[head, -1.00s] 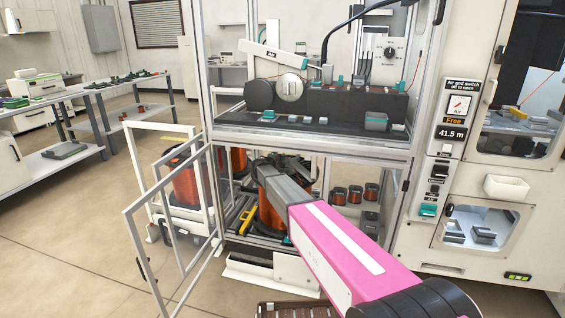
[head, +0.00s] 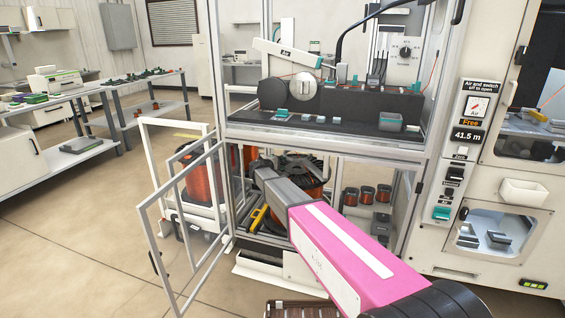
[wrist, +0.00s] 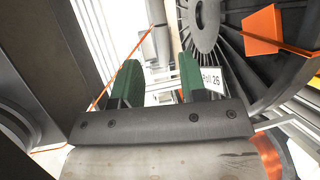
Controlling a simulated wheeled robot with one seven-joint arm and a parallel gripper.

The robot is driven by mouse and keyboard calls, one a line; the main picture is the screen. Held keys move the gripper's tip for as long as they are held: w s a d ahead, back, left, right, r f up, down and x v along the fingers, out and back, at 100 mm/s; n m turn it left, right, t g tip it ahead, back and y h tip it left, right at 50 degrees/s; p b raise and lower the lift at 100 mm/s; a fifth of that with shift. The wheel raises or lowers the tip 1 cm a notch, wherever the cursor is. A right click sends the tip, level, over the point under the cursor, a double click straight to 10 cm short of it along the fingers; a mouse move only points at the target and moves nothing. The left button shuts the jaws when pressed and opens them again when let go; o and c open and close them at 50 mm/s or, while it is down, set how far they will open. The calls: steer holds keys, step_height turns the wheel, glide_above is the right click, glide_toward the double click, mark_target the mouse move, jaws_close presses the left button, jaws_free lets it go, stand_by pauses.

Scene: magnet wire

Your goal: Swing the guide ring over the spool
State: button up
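A copper-wound spool with a dark top (head: 300,178) stands in the lower bay of the machine, behind its open frame door. My pink and grey arm reaches into this bay. My gripper is at the spool's left side in the head view, with its fingers hidden there. In the wrist view my gripper (wrist: 157,80) shows two green fingertips standing apart, with nothing clearly held between them. A dark, slatted round part (wrist: 235,45) fills the upper right of that view. I cannot tell whether it is the guide ring or the spool's flange.
The open door frame (head: 185,225) stands left of the bay. A second copper spool (head: 198,180) stands behind it. A yellow bar (head: 259,217) lies low in the bay. In the wrist view an orange block (wrist: 262,32) and a thin orange wire (wrist: 125,62) show near the gripper.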

steer(key=s+d+f+m+g+y, duration=0.2)
steer(key=s+d+f+m+g, duration=0.15)
steer(key=s+d, duration=0.7)
steer(key=s+d+f+m+g+y, duration=0.1)
steer(key=s+d+f+m+g, duration=0.35)
steer(key=s, duration=0.85)
steer(key=s+d+f+m+g+y, duration=0.1)
steer(key=s+d+g+y, duration=0.1)
steer(key=s, duration=0.8)
steer(key=s+d+f+m+g+y, duration=0.1)
steer(key=s+y, duration=0.4)
steer(key=s, duration=0.6)
steer(key=shift+s+d+f+m+g, duration=0.3)
steer(key=shift+d+f+g, duration=0.15)
steer(key=shift+d, duration=0.35)
steer(key=shift+c, duration=0.3)
